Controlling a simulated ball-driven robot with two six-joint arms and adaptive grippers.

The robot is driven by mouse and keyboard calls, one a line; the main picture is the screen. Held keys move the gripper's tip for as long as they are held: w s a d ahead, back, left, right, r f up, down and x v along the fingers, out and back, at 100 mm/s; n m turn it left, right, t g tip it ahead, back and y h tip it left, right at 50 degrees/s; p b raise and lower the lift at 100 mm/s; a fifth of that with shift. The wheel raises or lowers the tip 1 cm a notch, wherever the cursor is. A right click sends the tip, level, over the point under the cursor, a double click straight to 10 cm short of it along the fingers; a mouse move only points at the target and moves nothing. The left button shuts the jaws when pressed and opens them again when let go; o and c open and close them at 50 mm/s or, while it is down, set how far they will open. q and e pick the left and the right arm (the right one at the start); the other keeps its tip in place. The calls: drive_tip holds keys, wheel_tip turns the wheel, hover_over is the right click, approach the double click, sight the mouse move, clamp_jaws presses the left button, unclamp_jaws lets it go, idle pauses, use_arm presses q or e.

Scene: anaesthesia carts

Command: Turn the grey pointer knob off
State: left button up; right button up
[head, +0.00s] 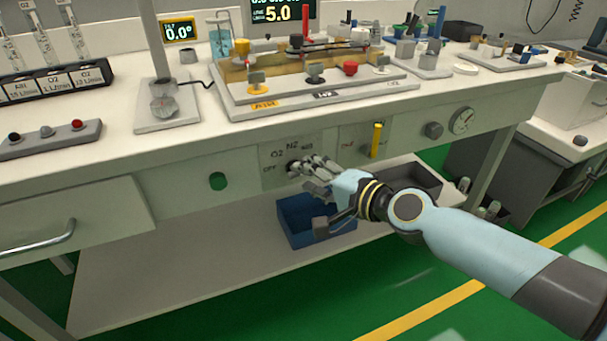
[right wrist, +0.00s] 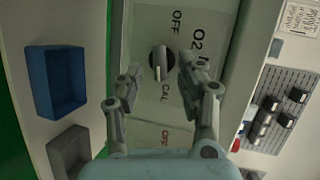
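The grey pointer knob (right wrist: 160,62) is a round dark dial with a pale bar, on a light panel (right wrist: 146,20) under the bench top. In the right wrist view the bar runs roughly up and down, and its lower end faces lettering that looks like "CAL". The "OFF" mark is above the knob in that view. My right gripper (right wrist: 159,68) is open, with one finger on each side of the knob; I cannot tell whether they touch it. In the head view my right gripper (head: 309,172) hides most of the knob. My left gripper is not in view.
A yellow lever (head: 376,140), another knob (head: 433,130) and a round gauge (head: 462,120) are farther right on the bench front. A blue bin (head: 297,222) and a grey bin (head: 412,178) stand on the shelf below.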

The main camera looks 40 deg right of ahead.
drive_tip(key=shift+x, duration=0.9)
drive_tip(key=shift+s+f, duration=0.1)
drive_tip(key=shift+s, duration=0.05)
clamp_jaws()
